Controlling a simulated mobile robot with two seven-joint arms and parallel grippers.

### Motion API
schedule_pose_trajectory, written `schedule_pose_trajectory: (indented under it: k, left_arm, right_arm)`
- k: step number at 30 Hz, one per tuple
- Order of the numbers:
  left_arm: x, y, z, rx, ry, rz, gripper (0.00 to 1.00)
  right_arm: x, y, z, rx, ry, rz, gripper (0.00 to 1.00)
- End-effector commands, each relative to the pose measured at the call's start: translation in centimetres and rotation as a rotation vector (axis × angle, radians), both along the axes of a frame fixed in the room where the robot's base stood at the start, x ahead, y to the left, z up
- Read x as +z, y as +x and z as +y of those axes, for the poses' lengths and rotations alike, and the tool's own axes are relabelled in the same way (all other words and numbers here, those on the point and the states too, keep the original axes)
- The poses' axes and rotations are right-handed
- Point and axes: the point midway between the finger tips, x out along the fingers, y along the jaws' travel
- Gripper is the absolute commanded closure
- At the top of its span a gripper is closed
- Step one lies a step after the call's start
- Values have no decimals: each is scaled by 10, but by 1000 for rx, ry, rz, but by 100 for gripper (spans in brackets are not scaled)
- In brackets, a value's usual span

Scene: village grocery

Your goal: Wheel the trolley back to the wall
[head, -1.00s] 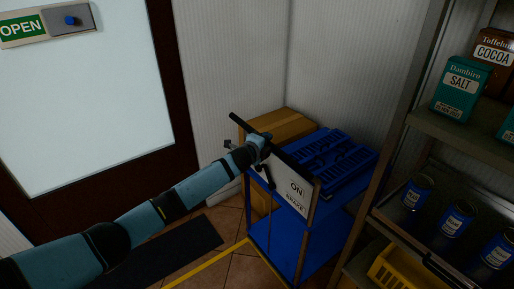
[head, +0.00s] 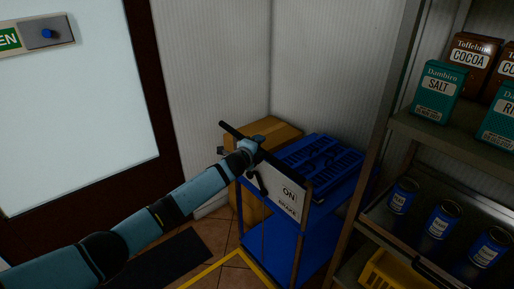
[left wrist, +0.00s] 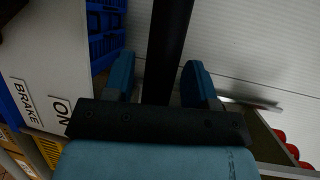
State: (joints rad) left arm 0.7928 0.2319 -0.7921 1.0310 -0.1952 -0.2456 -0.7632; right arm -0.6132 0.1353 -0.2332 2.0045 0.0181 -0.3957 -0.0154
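The blue trolley (head: 275,248) stands in the corner, with a black push bar (head: 232,131) at its near end. A white panel under the bar reads ON and BRAKE (head: 285,197), and a dark lever (head: 257,183) hangs beside it. My left gripper (head: 256,144) is at the push bar. In the left wrist view the bar (left wrist: 170,45) runs between the two blue fingers (left wrist: 160,82), with narrow gaps visible beside it, so the gripper looks open around it. Blue crates (head: 318,158) lie on the trolley's top. My right gripper is not in view.
A cardboard box (head: 272,131) stands behind the trolley by the pale ribbed wall (head: 320,65). A shelf unit (head: 375,150) with tins and packets stands close on the right. A yellow floor line (head: 212,270) and a dark mat (head: 165,262) lie on the left near the door (head: 75,110).

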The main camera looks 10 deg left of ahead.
Motion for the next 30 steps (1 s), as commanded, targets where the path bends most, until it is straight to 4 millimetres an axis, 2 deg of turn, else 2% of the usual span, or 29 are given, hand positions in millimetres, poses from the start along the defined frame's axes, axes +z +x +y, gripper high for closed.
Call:
schedule_pose_trajectory:
  k: [6, 11, 24, 30]
  left_arm:
    - [-1, -2, 1, 0, 1, 2, 48]
    - [1, -17, 6, 0, 2, 2, 48]
    - [18, -102, 32, -2, 1, 1, 48]
    - [23, -124, 39, -1, 1, 1, 48]
  right_arm:
    - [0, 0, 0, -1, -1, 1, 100]
    - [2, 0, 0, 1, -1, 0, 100]
    - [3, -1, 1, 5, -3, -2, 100]
    - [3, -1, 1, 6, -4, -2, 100]
